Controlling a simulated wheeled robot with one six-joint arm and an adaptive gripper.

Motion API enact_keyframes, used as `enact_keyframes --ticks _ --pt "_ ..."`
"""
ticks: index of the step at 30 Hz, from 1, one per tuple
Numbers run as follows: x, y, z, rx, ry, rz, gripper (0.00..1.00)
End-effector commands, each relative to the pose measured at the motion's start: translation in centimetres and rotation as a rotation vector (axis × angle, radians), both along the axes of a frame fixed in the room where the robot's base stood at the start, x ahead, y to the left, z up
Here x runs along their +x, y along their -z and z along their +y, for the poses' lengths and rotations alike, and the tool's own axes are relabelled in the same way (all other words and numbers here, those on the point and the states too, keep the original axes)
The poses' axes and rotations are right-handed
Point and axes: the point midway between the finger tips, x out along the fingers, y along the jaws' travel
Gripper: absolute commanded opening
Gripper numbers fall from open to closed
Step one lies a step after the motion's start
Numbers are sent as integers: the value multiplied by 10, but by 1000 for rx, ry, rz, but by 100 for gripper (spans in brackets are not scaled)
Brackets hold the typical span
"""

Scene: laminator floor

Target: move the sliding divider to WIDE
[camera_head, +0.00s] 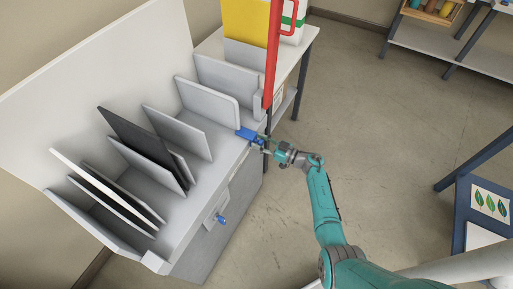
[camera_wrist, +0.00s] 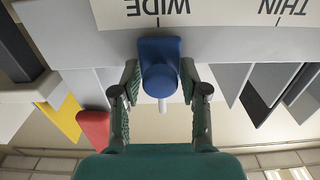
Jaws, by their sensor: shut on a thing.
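The blue handle of the sliding divider (camera_head: 246,133) sits on the front edge of the grey rack, at the foot of a light grey divider plate (camera_head: 208,104). My gripper (camera_head: 262,142) reaches it from the right. In the wrist view the blue knob (camera_wrist: 160,76) is between my two fingertips (camera_wrist: 159,79), and my gripper is shut on it. The scale strip (camera_wrist: 220,10) shows upside down above, with the words WIDE and THIN. The blue handle lines up with the tick at WIDE. Part of the knob is hidden by my fingers in the head view.
The grey rack (camera_head: 190,238) holds several upright boards, black, white and grey. A second blue knob (camera_head: 221,219) is on its front. A red upright bar (camera_head: 272,60) stands close to my gripper. A blue frame (camera_head: 465,205) stands at the right. Open floor (camera_head: 370,130) lies between.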

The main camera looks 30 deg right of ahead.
Motion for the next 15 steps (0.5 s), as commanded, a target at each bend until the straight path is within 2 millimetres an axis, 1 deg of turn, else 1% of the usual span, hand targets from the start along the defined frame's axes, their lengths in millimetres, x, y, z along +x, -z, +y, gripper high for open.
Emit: enact_keyframes --ticks 1,9,10,11,15 --pt "2 0 -3 -2 6 1 0" --pt "3 -1 -5 -3 11 0 0" --pt "3 -1 -5 -3 12 0 51" --pt "3 -1 -5 -3 12 0 57" --pt "2 -1 -4 -1 10 0 57"
